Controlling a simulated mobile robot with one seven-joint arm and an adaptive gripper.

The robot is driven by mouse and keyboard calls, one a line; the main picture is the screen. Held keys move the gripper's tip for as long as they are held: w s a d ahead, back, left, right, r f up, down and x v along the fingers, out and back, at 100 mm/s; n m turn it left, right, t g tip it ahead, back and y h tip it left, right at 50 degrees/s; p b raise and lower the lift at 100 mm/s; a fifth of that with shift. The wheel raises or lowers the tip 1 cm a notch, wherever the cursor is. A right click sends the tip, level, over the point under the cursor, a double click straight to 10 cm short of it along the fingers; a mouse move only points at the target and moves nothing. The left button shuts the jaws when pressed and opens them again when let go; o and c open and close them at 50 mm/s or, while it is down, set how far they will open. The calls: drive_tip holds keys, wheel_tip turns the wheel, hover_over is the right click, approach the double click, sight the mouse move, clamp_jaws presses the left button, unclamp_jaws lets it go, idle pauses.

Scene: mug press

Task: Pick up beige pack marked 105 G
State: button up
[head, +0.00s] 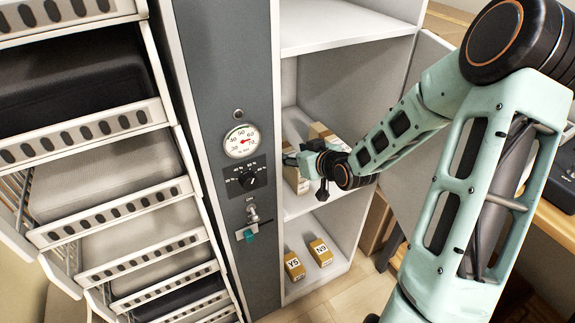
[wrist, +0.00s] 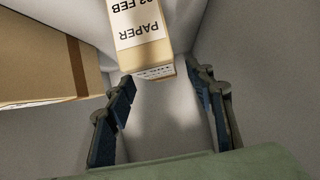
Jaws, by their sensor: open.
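A beige pack (wrist: 140,55) with a white label reading PAPER and a FEB date, upside down in the picture, is at the top middle of the wrist view. A second label on its near end is too foreshortened to read surely. My gripper (wrist: 163,78) is open, with its fingertips on either side of that near end and nothing visibly clamped. In the head view my gripper (head: 302,163) reaches into the middle shelf of the cabinet, where it hides part of the beige packs. I cannot tell there which one is marked 105 G.
A larger brown box (wrist: 45,65) stands left of the pack in the wrist view. Two yellow packs, Y5 (head: 294,270) and N9 (head: 321,256), stand on the bottom shelf. A grey panel with a gauge (head: 240,142) borders the cabinet opening on the left.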

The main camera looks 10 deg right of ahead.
drive_tip(key=x, duration=0.2)
drive_tip(key=b+x, duration=0.1)
drive_tip(key=x, duration=0.1)
drive_tip(key=shift+s+f, duration=0.1)
drive_tip(key=shift+f, duration=0.25)
drive_tip(key=shift+r, duration=0.1)
clamp_jaws()
